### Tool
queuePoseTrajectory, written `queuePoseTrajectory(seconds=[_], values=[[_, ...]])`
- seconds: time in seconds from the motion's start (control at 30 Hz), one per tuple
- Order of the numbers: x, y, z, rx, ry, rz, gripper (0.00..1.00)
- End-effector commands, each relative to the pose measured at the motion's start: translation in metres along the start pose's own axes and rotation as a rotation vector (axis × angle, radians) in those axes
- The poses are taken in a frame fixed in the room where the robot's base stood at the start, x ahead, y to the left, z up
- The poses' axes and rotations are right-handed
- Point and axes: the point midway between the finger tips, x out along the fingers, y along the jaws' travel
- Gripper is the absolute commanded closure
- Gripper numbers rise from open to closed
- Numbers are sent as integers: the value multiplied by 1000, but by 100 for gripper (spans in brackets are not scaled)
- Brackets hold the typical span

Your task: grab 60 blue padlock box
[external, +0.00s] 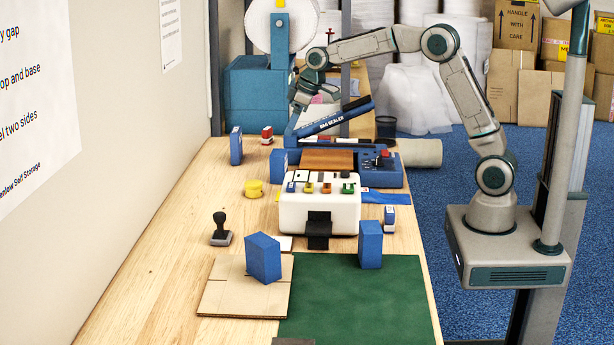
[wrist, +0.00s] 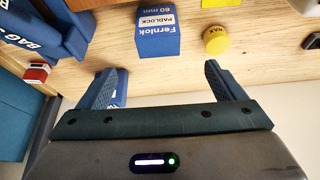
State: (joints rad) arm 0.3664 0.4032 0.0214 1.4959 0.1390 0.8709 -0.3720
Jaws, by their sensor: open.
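The blue 60 mm padlock box (wrist: 158,38), labelled Fernlok, stands on the wooden bench at the top middle of the wrist view. It appears to be the blue box (external: 279,161) beside the bag sealer in the external view, partly hidden there. My gripper (wrist: 160,80) is open and empty, its two fingers spread below the box in the wrist view and apart from it. In the external view my gripper (external: 303,97) is above the far end of the bench, beyond the box and partly hidden by the sealer.
The bag sealer (external: 333,118) stands close by the box. A yellow wax tin (wrist: 216,40) and a red-and-white stamp (wrist: 37,73) lie nearby. Other blue boxes stand at the far left (external: 236,146), on cardboard (external: 263,258) and on the green mat (external: 370,245).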

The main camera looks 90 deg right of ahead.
Motion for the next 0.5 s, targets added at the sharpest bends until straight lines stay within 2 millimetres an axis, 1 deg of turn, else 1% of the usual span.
queuePoseTrajectory(seconds=[0.13,0.3,0.4,0.5], values=[[20,2,-1,0,-3,-1,11],[54,1,0,0,-4,-1,11],[70,2,-1,0,-3,-1,11],[81,2,-1,0,-1,0,11]])
